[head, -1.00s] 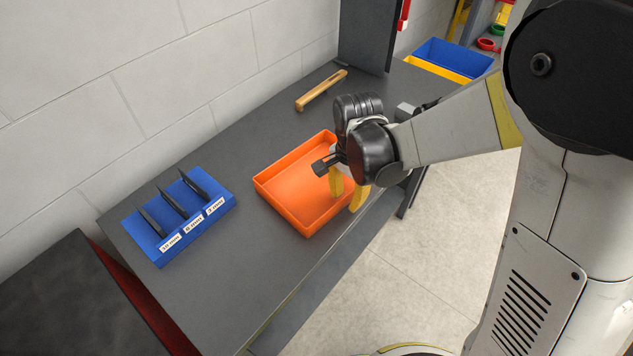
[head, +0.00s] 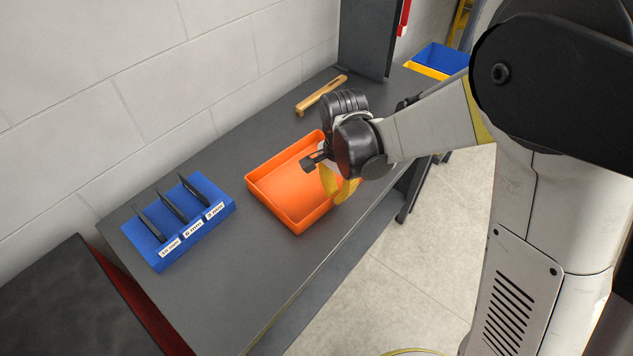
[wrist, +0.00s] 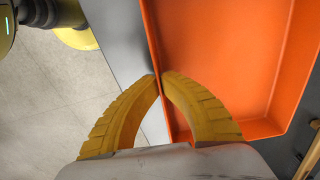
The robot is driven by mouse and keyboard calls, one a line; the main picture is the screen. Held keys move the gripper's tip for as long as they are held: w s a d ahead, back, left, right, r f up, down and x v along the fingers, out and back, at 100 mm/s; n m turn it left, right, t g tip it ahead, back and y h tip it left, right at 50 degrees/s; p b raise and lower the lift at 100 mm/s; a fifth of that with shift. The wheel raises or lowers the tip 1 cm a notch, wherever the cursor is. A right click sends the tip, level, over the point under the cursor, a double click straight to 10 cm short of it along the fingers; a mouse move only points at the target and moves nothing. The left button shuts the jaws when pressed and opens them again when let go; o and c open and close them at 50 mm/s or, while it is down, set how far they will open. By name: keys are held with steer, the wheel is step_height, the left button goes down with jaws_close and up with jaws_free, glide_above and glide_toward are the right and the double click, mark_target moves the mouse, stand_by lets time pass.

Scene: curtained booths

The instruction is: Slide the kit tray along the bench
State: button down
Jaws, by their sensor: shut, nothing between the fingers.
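The kit tray (head: 290,188) is a shallow orange open box, lying flat on the grey bench (head: 225,255) and empty where I can see inside. In the wrist view the tray (wrist: 225,60) fills the right side. My gripper (head: 338,197) is at the tray's right side, pointing down with its yellow fingers. In the wrist view the fingertips (wrist: 160,76) meet at the tray's near side wall, shut with nothing held. I cannot tell whether they press on the wall. The wrist hides part of the tray's right side.
A blue holder (head: 180,222) with upright dark pieces and size labels stands left of the tray, with a gap between. A wooden-handled tool (head: 321,94) lies behind. A dark upright panel (head: 368,38) stands at the back. Blue and yellow bins (head: 440,58) are beyond. Clear bench lies in front-left.

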mark_target(286, 168)
steer(key=shift+w+a, duration=1.95)
steer(key=shift+a, duration=0.3)
steer(key=shift+w+a, duration=1.9)
steer(key=shift+a, duration=0.4)
steer(key=shift+w+a, duration=1.95)
steer(key=shift+a, duration=0.3)
steer(key=c, duration=1.5)
jaws_free()
steer(key=shift+c, duration=0.2)
step_height(286, 168, up, 12)
